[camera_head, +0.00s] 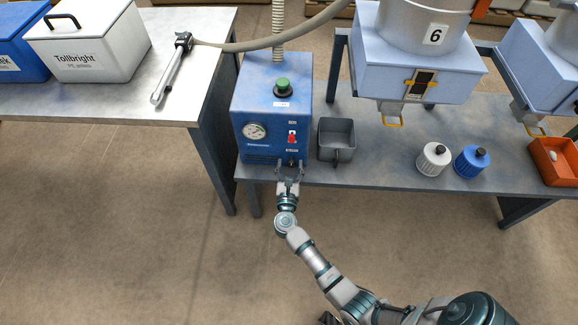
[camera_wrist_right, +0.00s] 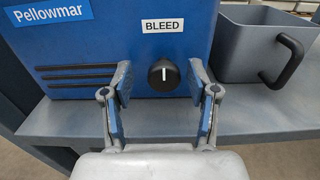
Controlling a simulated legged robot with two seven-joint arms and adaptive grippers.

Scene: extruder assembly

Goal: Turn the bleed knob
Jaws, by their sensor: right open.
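The bleed knob (camera_wrist_right: 163,77) is a round black knob with a white pointer line that points straight up in the right wrist view. It sits on the lower front of the blue machine (camera_head: 272,85), under a white BLEED label (camera_wrist_right: 163,26). My right gripper (camera_head: 289,170) is in front of the machine's lower front. In the right wrist view the right gripper (camera_wrist_right: 160,85) is open, with one blue-padded finger on each side of the knob and a gap on both sides. The knob is hard to make out in the head view. My left gripper is not in view.
A grey bin with a black handle (camera_head: 336,138) stands right of the machine. Two lidded jars (camera_head: 433,159) stand farther right on the grey bench.

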